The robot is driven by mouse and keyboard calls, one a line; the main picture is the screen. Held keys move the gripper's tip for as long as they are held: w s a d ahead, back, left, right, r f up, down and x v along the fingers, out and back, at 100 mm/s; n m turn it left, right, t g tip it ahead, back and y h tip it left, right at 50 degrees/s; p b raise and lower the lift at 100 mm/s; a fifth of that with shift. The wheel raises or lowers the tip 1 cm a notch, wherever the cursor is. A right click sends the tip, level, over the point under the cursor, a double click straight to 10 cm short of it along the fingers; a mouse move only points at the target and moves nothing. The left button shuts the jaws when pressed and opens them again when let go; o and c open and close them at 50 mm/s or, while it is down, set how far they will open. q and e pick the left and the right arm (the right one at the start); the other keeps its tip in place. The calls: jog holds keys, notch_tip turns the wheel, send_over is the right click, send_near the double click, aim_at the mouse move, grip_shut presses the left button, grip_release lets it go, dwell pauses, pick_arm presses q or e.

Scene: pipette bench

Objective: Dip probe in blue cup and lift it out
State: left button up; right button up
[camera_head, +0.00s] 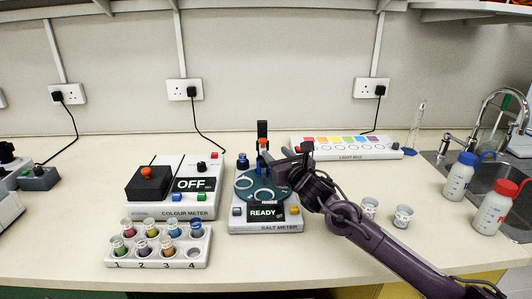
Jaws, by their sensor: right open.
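The salt meter (264,226) stands mid-bench, with "READY" on its screen and a teal round plate (247,186) with ring-shaped holes on top. At its back is a dark upright post (262,128) with a red-and-blue part that may be the probe (263,146). A small dark blue cup or knob (242,162) stands at the plate's back left. My right gripper (270,161) is open, beside the post at the plate's right. Its fingers partly hide the post's lower part, and I cannot tell whether they touch the probe. My left gripper is not in view.
Two small cups (403,216), bottles (459,177) and a sink are to the right.

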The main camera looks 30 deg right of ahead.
aim_at(264, 141)
jog(key=w, duration=0.2)
jog(key=w+p, duration=0.1)
jog(key=w, duration=0.1)
jog(key=w+d, duration=0.1)
jog(key=w, duration=0.1)
jog(key=shift+w+r+p, duration=0.1)
jog(key=shift+w+p, duration=0.2)
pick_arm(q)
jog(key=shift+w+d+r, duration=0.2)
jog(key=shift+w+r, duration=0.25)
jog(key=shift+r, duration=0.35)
pick_arm(e)
jog(key=shift+w+d, duration=0.1)
jog(key=shift+w, duration=0.4)
grip_shut()
